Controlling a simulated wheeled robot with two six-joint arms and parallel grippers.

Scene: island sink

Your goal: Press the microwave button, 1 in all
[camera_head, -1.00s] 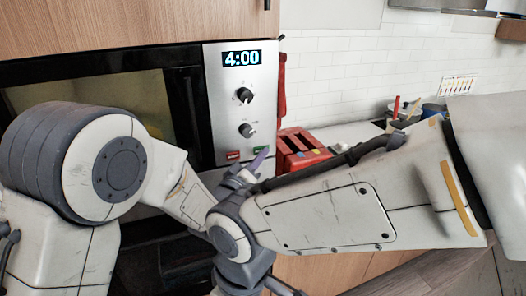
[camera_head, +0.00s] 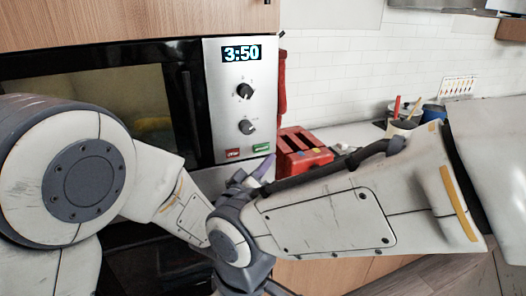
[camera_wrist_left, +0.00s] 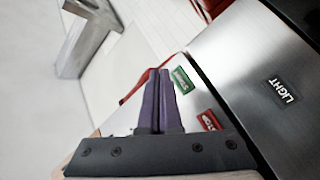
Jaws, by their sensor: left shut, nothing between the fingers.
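The microwave (camera_head: 215,110) has a silver control panel with a lit display (camera_head: 242,53) reading 3:50. Low on the panel are a red button (camera_head: 233,153) and a green button (camera_head: 261,147). My left gripper (camera_head: 266,167) shows its purple fingertips just below the green button, apart from it. In the left wrist view, the shut, empty fingers (camera_wrist_left: 158,72) point past the green button (camera_wrist_left: 181,80), which is just right of the tips. The red button (camera_wrist_left: 209,120), marked STOP, is farther right and lower. My right gripper is not in view.
Two dark knobs (camera_head: 246,91) (camera_head: 246,127) sit above the buttons. A red toaster (camera_head: 302,150) stands close to the right of the panel. A red cloth (camera_head: 282,85) hangs at the microwave's right edge. Containers with utensils (camera_head: 405,120) stand farther right.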

